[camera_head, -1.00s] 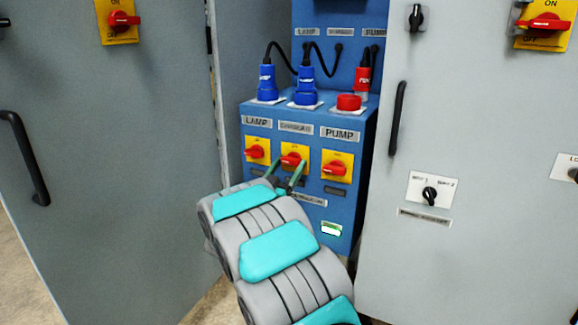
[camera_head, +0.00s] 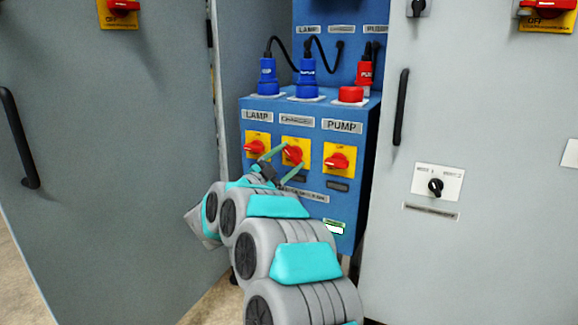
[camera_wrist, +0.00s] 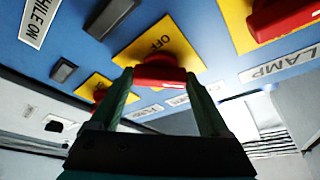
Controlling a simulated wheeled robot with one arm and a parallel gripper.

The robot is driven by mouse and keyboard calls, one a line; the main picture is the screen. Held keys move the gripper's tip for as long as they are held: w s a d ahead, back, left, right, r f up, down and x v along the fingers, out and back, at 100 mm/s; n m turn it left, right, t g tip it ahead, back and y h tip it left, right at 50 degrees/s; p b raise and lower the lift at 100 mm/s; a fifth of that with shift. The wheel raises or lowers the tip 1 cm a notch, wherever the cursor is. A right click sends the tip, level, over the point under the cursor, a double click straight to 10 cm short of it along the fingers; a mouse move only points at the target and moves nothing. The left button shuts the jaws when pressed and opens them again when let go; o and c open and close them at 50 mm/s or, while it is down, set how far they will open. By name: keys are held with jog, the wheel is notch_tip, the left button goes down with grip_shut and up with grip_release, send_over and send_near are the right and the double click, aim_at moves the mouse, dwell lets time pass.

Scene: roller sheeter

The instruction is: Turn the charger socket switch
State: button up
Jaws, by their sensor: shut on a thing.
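The charger socket switch is a red rotary knob (camera_head: 293,154) on a yellow plate, the middle of three on the blue box. My gripper (camera_head: 291,156) reaches it from the lower left, with one green finger on each side of the knob. In the wrist view my gripper (camera_wrist: 160,78) is shut on the red knob (camera_wrist: 160,73), with "OFF" on the plate behind it. The fingers and tilt make the knob's exact angle hard to tell.
The lamp switch (camera_head: 255,147) is close on the left and the pump switch (camera_head: 337,161) on the right. Blue plugs (camera_head: 306,79) and a red plug (camera_head: 365,74) stand on the box top. Grey cabinet doors (camera_head: 110,160) flank the box, with black handles (camera_head: 401,106).

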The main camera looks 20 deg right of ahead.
jog(key=m+g+b, duration=0.1)
jog(key=m, duration=0.1)
jog(key=m+g+b, duration=0.1)
jog(key=m, duration=0.2)
jog(key=shift+a+m+y, duration=0.1)
jog(key=shift+m+y, duration=0.2)
jog(key=shift+r+m+g+y+b, duration=0.1)
jog(key=shift+m+g+y+b, duration=0.3)
jog(key=shift+m, duration=0.7)
jog(key=shift+m+g+y+b, duration=0.3)
jog(key=shift+m+y+b, duration=0.1)
jog(key=shift+m, duration=0.7)
jog(key=o, duration=1.2)
jog(key=v, duration=0.7)
jog(key=shift+s+a+r+p, duration=0.1)
jog(key=shift+s+a+p, duration=0.05)
jog(key=shift+a+p, duration=0.15)
